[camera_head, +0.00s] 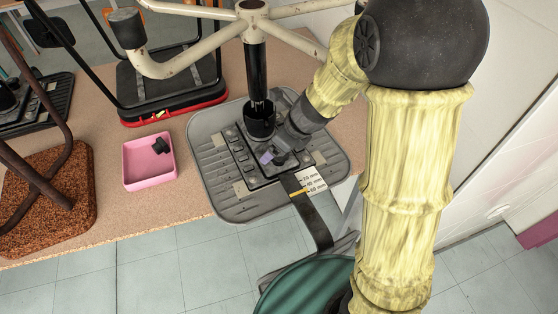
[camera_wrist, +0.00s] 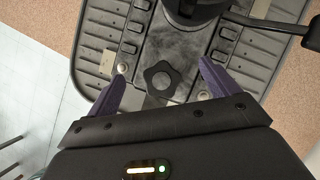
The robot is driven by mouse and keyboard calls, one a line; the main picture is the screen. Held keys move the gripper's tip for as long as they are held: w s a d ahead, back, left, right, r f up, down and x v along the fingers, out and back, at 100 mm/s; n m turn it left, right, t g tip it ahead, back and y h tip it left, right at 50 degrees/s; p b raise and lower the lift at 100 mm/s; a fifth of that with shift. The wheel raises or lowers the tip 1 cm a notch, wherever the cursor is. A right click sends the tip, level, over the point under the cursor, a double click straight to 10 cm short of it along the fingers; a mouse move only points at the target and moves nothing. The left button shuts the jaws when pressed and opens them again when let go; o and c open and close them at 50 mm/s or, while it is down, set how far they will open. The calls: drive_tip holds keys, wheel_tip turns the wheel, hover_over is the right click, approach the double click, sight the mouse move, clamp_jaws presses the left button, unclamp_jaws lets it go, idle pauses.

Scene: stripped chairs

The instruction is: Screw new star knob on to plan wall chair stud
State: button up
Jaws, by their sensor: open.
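A grey chair seat (camera_head: 213,180) lies upside down on the bench, with a black mechanism plate and an upright column on it. A black star knob (camera_wrist: 163,79) sits on the mechanism in the wrist view, between my fingers with a gap on each side. Whether it is threaded on a stud cannot be seen. My gripper (camera_wrist: 162,71) is open, its purple fingers on either side of the knob. In the head view my gripper (camera_head: 270,158) is low over the mechanism, partly hidden by my wrist. Another black knob (camera_head: 160,146) lies in a pink tray (camera_head: 133,182).
The chair's pale star base (camera_head: 180,62) spreads above the seat, close to my arm. A flat dark bar (camera_head: 310,212) runs from the seat toward a green rounded piece (camera_head: 305,285). A scale label (camera_head: 314,181) is beside it. Other chair parts (camera_head: 50,195) stand left.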

sight(279, 157)
idle(0.4)
drive_tip(key=shift+f+b, duration=1.65)
drive_tip(key=shift+f, duration=0.15)
